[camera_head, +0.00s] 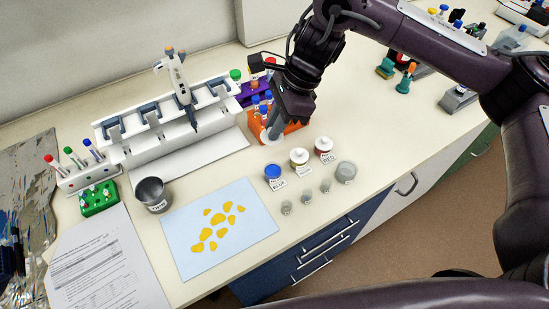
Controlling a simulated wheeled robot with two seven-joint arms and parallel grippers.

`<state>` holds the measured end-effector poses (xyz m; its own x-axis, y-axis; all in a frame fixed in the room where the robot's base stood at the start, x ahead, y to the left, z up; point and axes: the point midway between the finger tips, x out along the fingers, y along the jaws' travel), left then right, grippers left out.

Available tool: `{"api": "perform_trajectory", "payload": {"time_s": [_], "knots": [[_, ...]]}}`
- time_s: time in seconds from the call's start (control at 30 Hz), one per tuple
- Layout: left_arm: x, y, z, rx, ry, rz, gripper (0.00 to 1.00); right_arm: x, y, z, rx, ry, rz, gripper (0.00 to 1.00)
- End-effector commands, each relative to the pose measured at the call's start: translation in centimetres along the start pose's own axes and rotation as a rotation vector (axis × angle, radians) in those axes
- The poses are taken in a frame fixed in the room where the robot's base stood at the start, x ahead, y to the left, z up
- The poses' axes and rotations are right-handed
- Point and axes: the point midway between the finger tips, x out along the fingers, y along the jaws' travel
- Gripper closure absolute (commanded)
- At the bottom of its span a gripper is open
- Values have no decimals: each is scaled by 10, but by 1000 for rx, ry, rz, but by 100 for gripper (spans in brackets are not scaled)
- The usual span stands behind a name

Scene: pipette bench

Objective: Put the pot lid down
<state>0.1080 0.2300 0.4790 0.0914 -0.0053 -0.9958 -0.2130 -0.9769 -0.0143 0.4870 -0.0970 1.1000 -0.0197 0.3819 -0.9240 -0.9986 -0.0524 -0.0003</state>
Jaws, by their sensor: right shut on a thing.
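The blue pot (273,172) stands on the bench with its blue contents showing and no lid on it. The yellow pot (299,158) and the red pot (324,147) beside it have white lids on. My right gripper (272,132) is above and behind the blue pot, by the orange rack (291,127). It is shut on a pale round thing, which looks like the pot lid (265,136). The fingers hide part of the lid, and I cannot tell whether it touches the bench. My left gripper is not in view.
A white pipette stand (160,140) with a pipette (178,78) is left of the gripper. A waste cup (154,193) and a light blue sheet (185,245) with yellow shapes lie in front. Small clear vials (306,196) stand near the front edge. Bench between stand and pots is clear.

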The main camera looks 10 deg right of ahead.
Motion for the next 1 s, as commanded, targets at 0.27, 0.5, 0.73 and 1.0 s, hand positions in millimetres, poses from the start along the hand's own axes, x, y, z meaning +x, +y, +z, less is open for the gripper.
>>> {"api": "perform_trajectory", "payload": {"time_s": [0.27, 0.5, 0.73, 1.0], "knots": [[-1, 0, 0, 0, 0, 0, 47, 58, 1, -23, 4, -2, 4, 100], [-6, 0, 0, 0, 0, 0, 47, 77, 0, -32, 1, -1, 0, 100], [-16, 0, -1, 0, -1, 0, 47, 106, 0, -44, 3, 1, 1, 100], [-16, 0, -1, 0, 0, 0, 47, 115, 0, -47, 1, 0, -2, 100]]}}
